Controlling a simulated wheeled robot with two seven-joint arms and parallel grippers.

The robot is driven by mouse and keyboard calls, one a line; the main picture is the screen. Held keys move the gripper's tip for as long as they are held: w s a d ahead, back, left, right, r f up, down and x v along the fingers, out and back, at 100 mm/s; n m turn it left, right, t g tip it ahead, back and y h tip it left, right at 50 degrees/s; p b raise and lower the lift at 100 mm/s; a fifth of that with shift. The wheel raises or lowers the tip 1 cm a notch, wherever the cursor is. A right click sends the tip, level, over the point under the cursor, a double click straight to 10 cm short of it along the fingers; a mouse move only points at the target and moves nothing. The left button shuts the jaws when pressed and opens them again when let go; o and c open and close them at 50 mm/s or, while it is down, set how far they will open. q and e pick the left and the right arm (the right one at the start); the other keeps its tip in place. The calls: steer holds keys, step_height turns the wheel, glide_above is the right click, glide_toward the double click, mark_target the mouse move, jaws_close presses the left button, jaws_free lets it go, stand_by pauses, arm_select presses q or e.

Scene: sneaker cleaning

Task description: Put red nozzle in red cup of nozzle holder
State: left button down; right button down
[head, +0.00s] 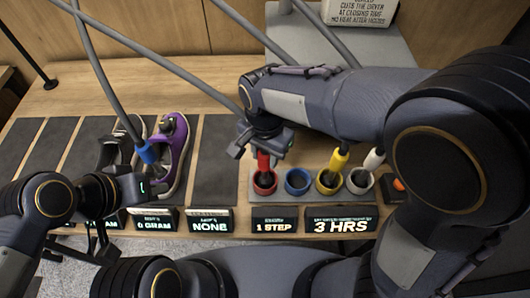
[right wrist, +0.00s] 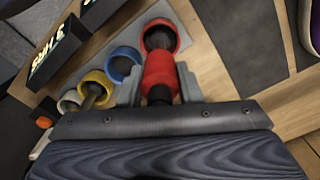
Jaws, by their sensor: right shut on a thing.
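The red nozzle (head: 263,160) is held upright by my right gripper (head: 265,142), directly above the red cup (head: 265,188). In the right wrist view the red nozzle (right wrist: 160,72) sits between the two grey fingers, and its dark tip reaches into the opening of the red cup (right wrist: 177,27). The cup is in a row with a blue, a yellow and a white cup. My left gripper (head: 142,183) is beside the purple sneaker (head: 178,150), close under the blue nozzle (head: 147,153); whether its fingers close on that nozzle is unclear.
The blue cup (head: 298,181) is empty. Grey hoses hang across the scene. Lit signs (head: 275,225) line the front edge. A dark mat (head: 215,150) left of the holder is bare.

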steer(key=shift+f, duration=0.2)
steer(key=c, duration=1)
jaws_free()
